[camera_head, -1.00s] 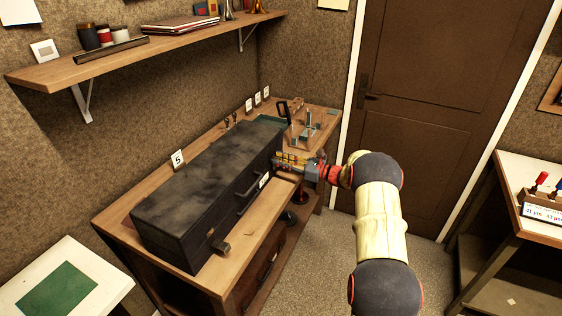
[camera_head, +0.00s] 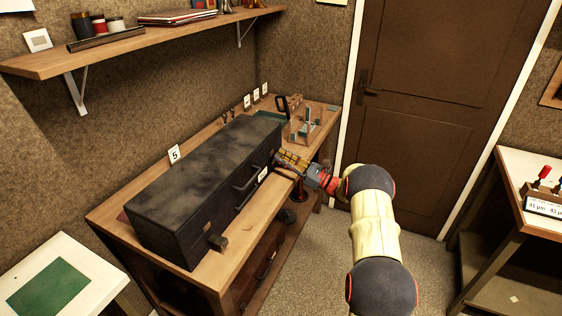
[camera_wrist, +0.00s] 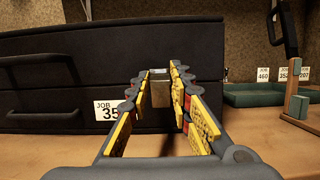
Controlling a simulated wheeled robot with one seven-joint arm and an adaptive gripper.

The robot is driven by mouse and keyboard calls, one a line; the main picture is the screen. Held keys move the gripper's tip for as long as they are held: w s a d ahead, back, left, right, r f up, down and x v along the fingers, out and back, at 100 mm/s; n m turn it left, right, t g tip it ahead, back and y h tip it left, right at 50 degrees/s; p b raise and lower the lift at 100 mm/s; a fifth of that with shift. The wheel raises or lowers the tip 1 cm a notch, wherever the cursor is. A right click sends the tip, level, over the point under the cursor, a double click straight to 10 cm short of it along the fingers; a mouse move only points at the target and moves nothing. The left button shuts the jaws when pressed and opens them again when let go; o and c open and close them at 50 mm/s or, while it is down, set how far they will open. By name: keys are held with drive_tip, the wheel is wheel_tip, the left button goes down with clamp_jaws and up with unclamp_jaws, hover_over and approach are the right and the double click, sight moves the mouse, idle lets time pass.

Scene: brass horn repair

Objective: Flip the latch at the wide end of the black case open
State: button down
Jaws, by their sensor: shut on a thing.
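The black case (camera_head: 205,170) lies closed along the bench, with a handle (camera_head: 245,182) on its front face. My gripper (camera_head: 280,158) is at the front face near the far end of the case. In the wrist view, my gripper (camera_wrist: 158,88) has its yellow-padded fingers on both sides of a latch (camera_wrist: 159,92) and is shut on it. Another latch (camera_head: 218,242) sticks out from the front near the close end.
A "JOB 35" label (camera_wrist: 107,110) is on the case front, left of the fingers. A wooden fixture (camera_head: 306,124) and a green tray (camera_wrist: 262,94) stand beyond the far end. A shelf (camera_head: 150,45) hangs above. A narrow bench strip (camera_head: 255,228) before the case is clear.

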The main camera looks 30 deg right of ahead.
drive_tip(key=shift+s+d+f+t+y+b, duration=0.2)
drive_tip(key=shift+f+t+y+b, duration=0.25)
drive_tip(key=shift+t+y+b, duration=0.25)
drive_tip(key=shift+s+d+f+t+y+b, duration=0.15)
drive_tip(key=shift+f+t+y+b, duration=0.3)
drive_tip(key=shift+t+b, duration=0.35)
drive_tip(key=shift+r, duration=0.1)
drive_tip(key=c, duration=1.6)
unclamp_jaws()
drive_tip(key=v, duration=1.2)
drive_tip(key=shift+c, duration=0.4)
